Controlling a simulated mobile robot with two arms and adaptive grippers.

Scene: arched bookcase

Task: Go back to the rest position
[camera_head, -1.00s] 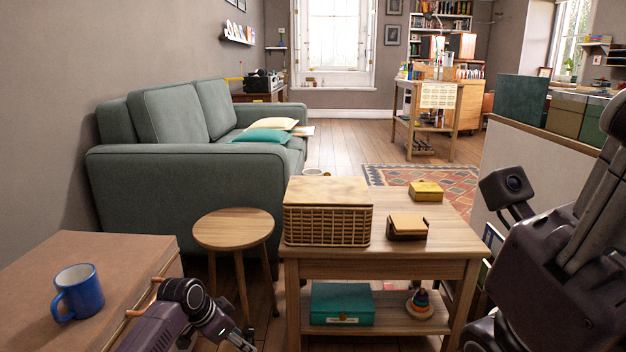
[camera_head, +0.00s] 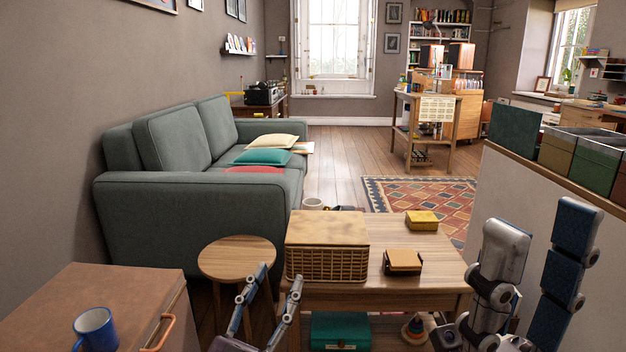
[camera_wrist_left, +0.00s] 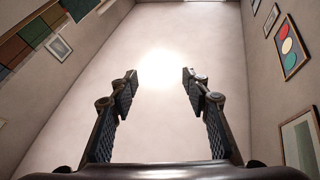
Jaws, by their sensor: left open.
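My left gripper (camera_head: 279,276) points upward at the bottom middle of the head view, in front of the wicker basket and between the round stool and the wooden table. Its two fingers are spread and nothing is between them. In the left wrist view the same gripper (camera_wrist_left: 160,76) is open and empty, facing a pale bare surface with a bright glow. My right gripper (camera_head: 543,218) stands upright at the lower right of the head view, beside the wooden table. Its fingers are apart with nothing seen between them.
A wicker basket (camera_head: 328,265) and two small boxes, yellow (camera_head: 421,220) and brown (camera_head: 402,261), sit on the wooden table (camera_head: 440,265). A round stool (camera_head: 236,257) stands to its left. A blue mug (camera_head: 96,330) is on the brown chest (camera_head: 110,290). A low partition (camera_head: 540,190) stands at right.

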